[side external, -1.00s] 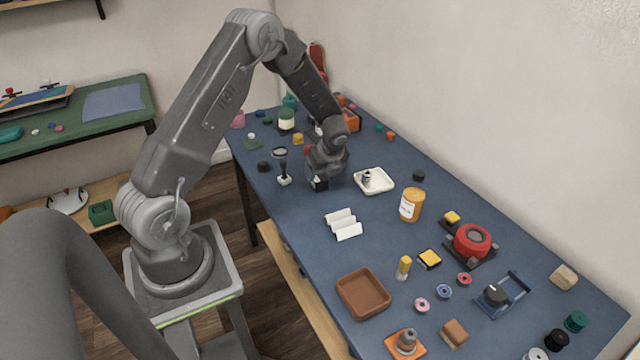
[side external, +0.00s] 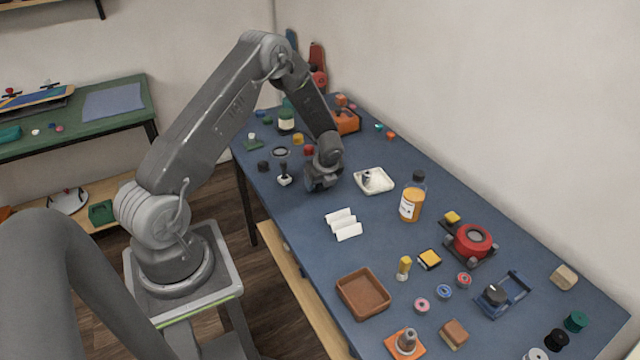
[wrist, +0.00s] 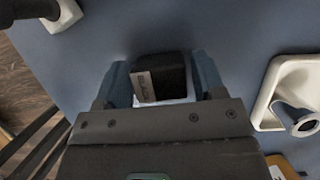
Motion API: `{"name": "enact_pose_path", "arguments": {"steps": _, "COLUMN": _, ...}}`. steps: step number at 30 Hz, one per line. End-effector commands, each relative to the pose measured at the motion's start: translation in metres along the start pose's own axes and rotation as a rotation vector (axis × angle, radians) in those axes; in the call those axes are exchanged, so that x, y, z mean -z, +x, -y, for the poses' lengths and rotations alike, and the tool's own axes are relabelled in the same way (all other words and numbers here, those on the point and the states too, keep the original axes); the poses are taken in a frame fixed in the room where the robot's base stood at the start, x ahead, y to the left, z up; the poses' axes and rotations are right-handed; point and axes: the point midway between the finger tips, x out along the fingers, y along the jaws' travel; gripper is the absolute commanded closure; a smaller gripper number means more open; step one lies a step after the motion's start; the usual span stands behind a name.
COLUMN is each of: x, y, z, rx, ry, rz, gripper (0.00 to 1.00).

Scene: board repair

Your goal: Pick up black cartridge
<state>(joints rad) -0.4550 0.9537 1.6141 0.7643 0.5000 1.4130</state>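The black cartridge (wrist: 160,78) is a dark block with a grey label on its left side in the wrist view. It lies between the two fingers of my gripper (wrist: 160,85), one finger on each side. The fingers are spread around it, with narrow gaps showing rather than clear contact. In the side view my gripper (side external: 321,185) is down at the blue table, left of the white tray, and hides the cartridge.
A white tray (side external: 388,186) with a small part stands close to the right. A black-handled tool on a white base (side external: 284,181) stands close to the left. White folded holder (side external: 343,232) is in front. An amber bottle (side external: 411,205) is further right.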

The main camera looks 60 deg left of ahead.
Motion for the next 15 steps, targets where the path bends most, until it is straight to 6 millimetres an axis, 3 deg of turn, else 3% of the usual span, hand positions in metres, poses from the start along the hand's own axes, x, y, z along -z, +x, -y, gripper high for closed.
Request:
{"name": "enact_pose_path", "arguments": {"steps": 11, "x": 0.0001, "y": -0.0003, "z": -0.0001, "rx": 0.000, "ry": 0.000, "rz": 0.000, "gripper": 0.73}}
{"name": "enact_pose_path", "arguments": {"steps": 15, "x": 0.0000, "y": -0.0003, "z": 0.0000, "rx": 0.000, "ry": 0.000, "rz": 0.000, "gripper": 0.74}}
